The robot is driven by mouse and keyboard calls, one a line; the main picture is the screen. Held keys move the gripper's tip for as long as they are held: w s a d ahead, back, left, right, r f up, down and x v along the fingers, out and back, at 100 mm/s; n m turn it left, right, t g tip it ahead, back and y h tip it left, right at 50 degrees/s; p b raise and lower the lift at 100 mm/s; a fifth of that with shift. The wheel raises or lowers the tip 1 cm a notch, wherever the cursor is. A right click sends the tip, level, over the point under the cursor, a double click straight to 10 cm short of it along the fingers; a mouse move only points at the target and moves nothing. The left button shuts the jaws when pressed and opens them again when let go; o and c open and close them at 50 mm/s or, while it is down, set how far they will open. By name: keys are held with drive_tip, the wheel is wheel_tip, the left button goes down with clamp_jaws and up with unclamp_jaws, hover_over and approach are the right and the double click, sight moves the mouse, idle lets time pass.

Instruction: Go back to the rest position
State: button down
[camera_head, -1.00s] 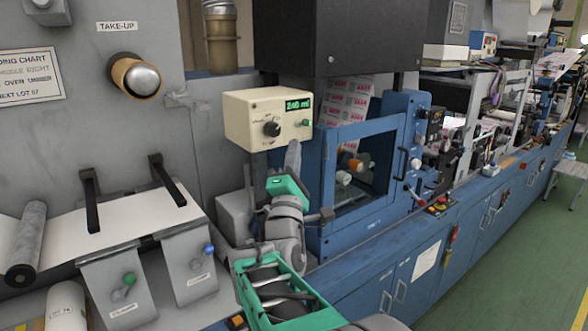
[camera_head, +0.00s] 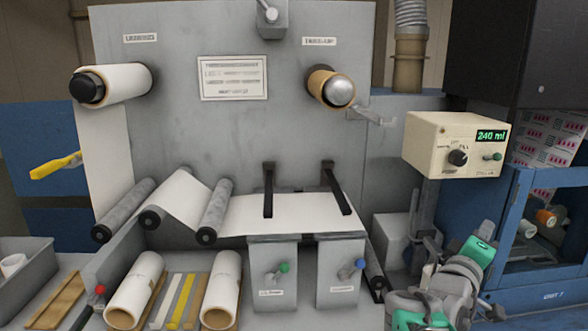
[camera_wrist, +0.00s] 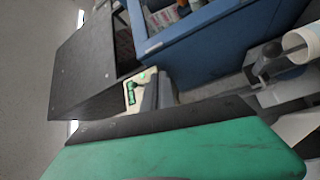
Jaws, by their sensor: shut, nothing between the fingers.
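My gripper (camera_head: 486,230) shows at the lower right of the head view, at the end of my green and grey arm. Its fingers are small there and partly hidden by my own wrist. It is in front of the blue machine's left edge and below the cream control box (camera_head: 455,146). The box has a dark knob and a green display reading 240 ml. In the wrist view my gripper (camera_wrist: 157,92) is shut and empty. The cream box (camera_wrist: 136,92) shows just behind its fingertips, partly hidden by them. I cannot tell the exact gap.
The blue machine (camera_head: 512,230) with its open window is at the right, under a black cabinet (camera_head: 498,55). The grey rewinder panel (camera_head: 225,120) carries a white roll (camera_head: 125,80) and the take-up core (camera_head: 322,86). Paper rolls (camera_head: 220,290) lie at the front.

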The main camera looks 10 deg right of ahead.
wheel_tip(320, 180, down, 14)
drive_tip(key=a+m+g+y, duration=0.2)
drive_tip(key=m+g+y, duration=0.1)
drive_tip(key=m+y, duration=0.2)
drive_tip(key=s+a+f+m+g+y, duration=0.35)
drive_tip(key=a+f+y, duration=0.25)
drive_tip(key=a+f, duration=0.45)
drive_tip(key=s+a+f+g+y, duration=0.25)
drive_tip(key=s+a+y, duration=0.2)
drive_tip(key=a, duration=0.65)
drive_tip(key=a+r+n+t+y, duration=0.1)
drive_tip(key=a+r+n, duration=0.2)
drive_tip(key=a, duration=0.7)
drive_tip(key=shift+a+r+n+t, duration=0.3)
drive_tip(key=shift+a+n, duration=0.1)
drive_tip(key=shift+n, duration=0.75)
